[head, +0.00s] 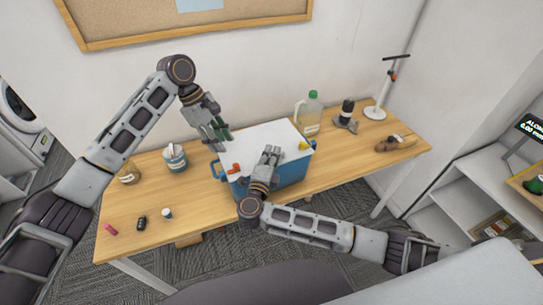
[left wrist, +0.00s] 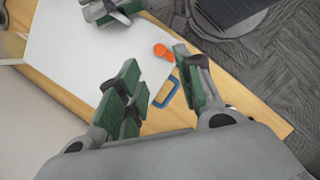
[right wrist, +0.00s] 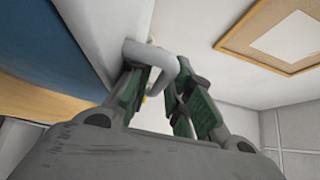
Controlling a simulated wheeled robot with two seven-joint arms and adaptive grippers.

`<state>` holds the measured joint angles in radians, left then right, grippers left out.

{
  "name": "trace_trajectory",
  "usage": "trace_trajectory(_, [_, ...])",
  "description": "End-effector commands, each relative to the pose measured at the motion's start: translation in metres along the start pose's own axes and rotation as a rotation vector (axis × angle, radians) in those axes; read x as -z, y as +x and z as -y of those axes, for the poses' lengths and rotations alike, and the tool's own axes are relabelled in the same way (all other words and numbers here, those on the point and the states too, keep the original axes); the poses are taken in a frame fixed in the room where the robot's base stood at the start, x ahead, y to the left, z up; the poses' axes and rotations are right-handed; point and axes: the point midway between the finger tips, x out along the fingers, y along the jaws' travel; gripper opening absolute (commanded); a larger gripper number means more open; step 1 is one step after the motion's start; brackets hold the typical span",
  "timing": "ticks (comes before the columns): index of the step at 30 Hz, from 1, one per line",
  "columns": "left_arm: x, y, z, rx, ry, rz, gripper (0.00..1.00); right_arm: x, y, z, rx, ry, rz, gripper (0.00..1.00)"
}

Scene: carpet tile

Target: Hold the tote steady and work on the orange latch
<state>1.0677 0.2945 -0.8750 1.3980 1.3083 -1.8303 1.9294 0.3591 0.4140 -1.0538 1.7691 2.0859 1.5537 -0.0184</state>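The blue tote (head: 291,172) with a white lid (head: 262,135) stands on the table. The orange latch (head: 234,169) is at its left front; it also shows in the left wrist view (left wrist: 163,51). A blue side handle (left wrist: 166,92) is close by. My left gripper (head: 222,138) is open and empty above the lid's left side, its fingers pointing down toward the latch and handle, apart from both. My right gripper (head: 271,153) is at the tote's front edge. In the right wrist view its fingers are around a grey loop (right wrist: 150,52) beside the lid; contact is unclear.
A yellow latch (head: 304,145) is at the tote's right. A green-capped jug (head: 310,115), a dark bottle (head: 347,108) and a white stand (head: 376,112) are behind right. A tub (head: 175,158) and jar (head: 129,174) stand left. Small items lie at the front left.

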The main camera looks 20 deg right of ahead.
Motion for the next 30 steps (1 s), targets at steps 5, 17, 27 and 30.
trace_trajectory(5, [0.0, 0.0, 0.0, 0.0, 0.0, 0.0, 0.36, 0.0, 0.0, 0.0, 0.0, 0.0, 0.0, 0.0])
trace_trajectory(17, [0.0, 0.0, 0.0, 0.001, 0.0, 0.0, 0.25, 0.0, -0.001, -0.001, -0.001, 0.0, 0.0, 0.0])
trace_trajectory(27, [-0.03, 0.025, 0.005, 0.026, 0.05, 0.019, 0.0, 0.0, -0.001, -0.001, -0.002, -0.001, 0.0, 0.0])
trace_trajectory(30, [-0.04, 0.03, 0.003, 0.005, 0.08, -0.021, 0.0, 0.0, -0.001, -0.001, -0.002, -0.001, 0.001, 0.0])
